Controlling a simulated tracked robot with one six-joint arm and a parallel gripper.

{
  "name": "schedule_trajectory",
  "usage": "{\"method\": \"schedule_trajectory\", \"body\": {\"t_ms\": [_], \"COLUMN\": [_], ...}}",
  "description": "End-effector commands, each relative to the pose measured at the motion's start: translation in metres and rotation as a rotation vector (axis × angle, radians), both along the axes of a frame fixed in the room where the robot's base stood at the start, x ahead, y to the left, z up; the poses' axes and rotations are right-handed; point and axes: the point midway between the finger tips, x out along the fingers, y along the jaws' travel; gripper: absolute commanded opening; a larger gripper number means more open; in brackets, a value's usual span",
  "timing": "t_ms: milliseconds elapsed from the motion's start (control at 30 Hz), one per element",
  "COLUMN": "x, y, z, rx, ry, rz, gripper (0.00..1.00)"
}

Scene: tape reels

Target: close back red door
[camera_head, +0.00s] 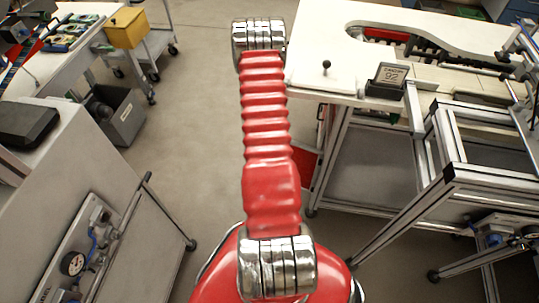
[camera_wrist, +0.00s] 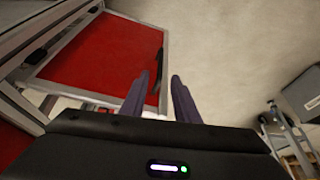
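In the wrist view a red door panel (camera_wrist: 100,52) with a pale grey frame stands swung out from a metal-framed bench at the left. A dark handle-like part shows on its left side, and a dark narrow shape lies along its right edge; I cannot tell if that is a handle or a shadow. My gripper (camera_wrist: 160,76) is open and empty, its two dark fingers near the door's right edge. I cannot tell if the left finger touches the door. In the head view only a small part of a red panel (camera_head: 306,165) shows beside my arm; the gripper is hidden there.
A second red panel (camera_wrist: 12,146) shows at lower left in the wrist view. In the head view a white worktop (camera_head: 335,30) and metal frame (camera_head: 447,165) stand right, a grey cabinet (camera_head: 85,170) left. Bare floor (camera_head: 195,110) lies between.

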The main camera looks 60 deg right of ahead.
Motion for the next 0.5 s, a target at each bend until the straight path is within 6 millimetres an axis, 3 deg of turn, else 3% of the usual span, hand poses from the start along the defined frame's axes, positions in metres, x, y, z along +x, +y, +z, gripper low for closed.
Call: {"method": "schedule_trajectory", "body": {"t_ms": [500], "x": [0.006], "y": [-0.021], "z": [-0.055], "rx": [0.001], "ry": [0.001], "rz": [-0.001], "gripper": [0.28]}}
